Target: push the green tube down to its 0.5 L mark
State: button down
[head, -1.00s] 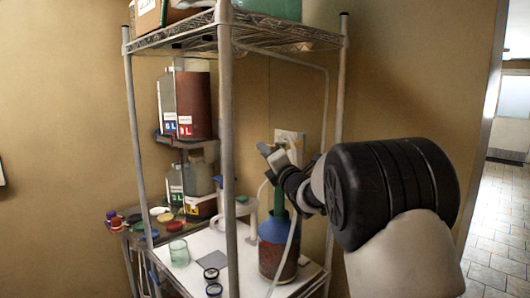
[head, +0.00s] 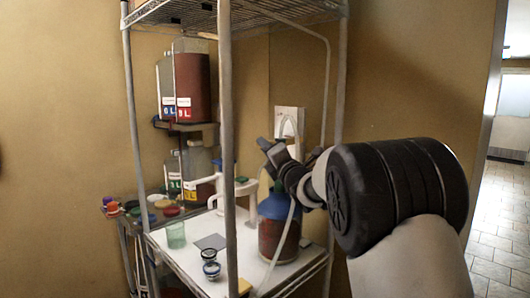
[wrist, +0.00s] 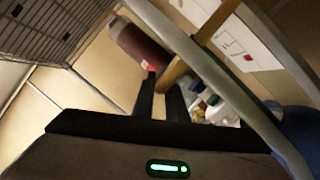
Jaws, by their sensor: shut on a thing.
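A bottle with a blue upper part and dark red-brown contents (head: 279,240) stands on the white lower shelf. A short piece of the green tube (head: 278,187) shows upright at the bottle's mouth. My gripper (head: 268,148) is above the bottle and shut on the tube, whose gripped part is mostly hidden by my gripper and arm. A pale hose loops up by the gripper and hangs in front of the bottle. I cannot read a 0.5 L mark.
Metal rack posts (head: 228,150) stand left of my arm. Large labelled containers (head: 190,88) are on the rack behind. A greenish glass (head: 176,235), a grey square (head: 211,242) and small dark-rimmed jars (head: 210,262) are on the white shelf. Coloured lids (head: 155,208) lie at left.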

notch_tip(320, 180, down, 9)
jog(key=b, duration=0.9)
jog(key=shift+f, duration=0.15)
jog(key=c, duration=1.8)
grip_release()
jog(key=b+v, duration=0.1)
jog(key=v, duration=1.6)
jog(key=shift+s+f, duration=0.15)
jog(key=shift+s, duration=0.05)
